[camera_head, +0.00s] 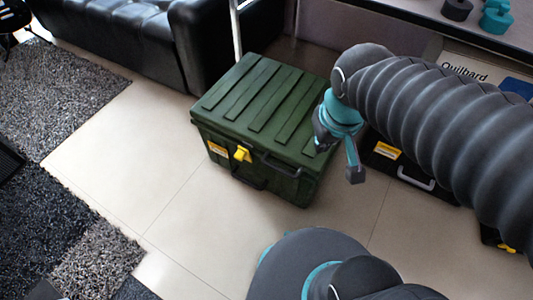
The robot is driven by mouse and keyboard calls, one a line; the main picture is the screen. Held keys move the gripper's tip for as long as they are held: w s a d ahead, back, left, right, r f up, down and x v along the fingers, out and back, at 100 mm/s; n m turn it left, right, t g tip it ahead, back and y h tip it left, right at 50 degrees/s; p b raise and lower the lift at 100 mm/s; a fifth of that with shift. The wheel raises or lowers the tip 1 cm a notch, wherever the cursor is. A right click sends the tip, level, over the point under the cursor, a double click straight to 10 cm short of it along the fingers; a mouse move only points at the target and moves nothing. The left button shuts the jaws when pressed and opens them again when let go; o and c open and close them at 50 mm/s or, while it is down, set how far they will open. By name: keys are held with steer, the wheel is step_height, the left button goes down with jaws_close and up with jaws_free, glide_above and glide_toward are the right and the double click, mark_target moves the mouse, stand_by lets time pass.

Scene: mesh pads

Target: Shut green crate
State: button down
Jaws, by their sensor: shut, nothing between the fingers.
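The green crate (262,107) stands on the tiled floor in the middle of the view. Its ribbed lid lies flat on the body, with no gap that I can see. A yellow latch (242,154) shows on its front face. My gripper (355,174) is to the right of the crate's front right corner, apart from the latch. Its fingers are together and hold nothing. My arm and gripper hide part of the crate's right side.
A black leather sofa (125,42) stands behind at the left. A dark case (408,172) with a light handle is right of the crate. A table (430,15) holds small round parts at the back right. Grey rugs (68,85) lie left.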

steer(key=w+a+f+n+h+b, duration=0.15)
steer(key=w+a+f+n, duration=0.5)
steer(key=n, duration=0.75)
steer(key=w+a+f+n+b, duration=0.3)
steer(key=a+f+n, duration=0.6)
steer(key=n, duration=0.4)
steer(key=b+x, duration=0.1)
steer(key=x, duration=0.2)
steer(key=d+b+x, duration=0.1)
steer(key=x, duration=0.2)
steer(key=w+x, duration=0.1)
steer(key=x, duration=0.3)
steer(key=shift+w+d+r+b, duration=0.15)
steer(key=shift+d+b, duration=0.2)
steer(key=shift+b, duration=0.05)
steer(key=shift+w+d, duration=0.35)
steer(key=shift+w, duration=0.35)
